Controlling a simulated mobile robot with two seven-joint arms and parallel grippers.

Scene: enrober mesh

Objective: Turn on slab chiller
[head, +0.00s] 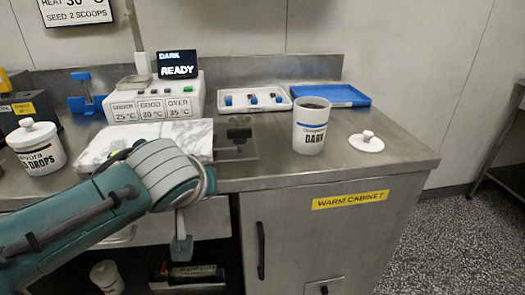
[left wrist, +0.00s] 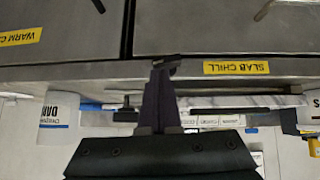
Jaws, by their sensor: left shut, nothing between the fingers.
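The marble slab (head: 190,131) lies on the steel counter, partly hidden by my left arm. A yellow SLAB CHILL label (left wrist: 236,68) shows upside down on the counter's front face in the left wrist view. My left gripper (left wrist: 163,68) is shut and empty, its fingertips at the counter front just beside that label. A small dark part shows at the fingertips; I cannot tell whether it is a switch or the fingertips themselves. In the head view the left gripper (head: 181,248) hangs below the counter edge in front of the open shelf. My right gripper is not in view.
A temperature unit (head: 155,100) with a READY display (head: 178,66) stands behind the slab. A DARK container (head: 311,125), its lid (head: 366,142), a white tray (head: 240,99) and a blue tray (head: 332,95) are to the right. The warm cabinet door (head: 290,235) is closed.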

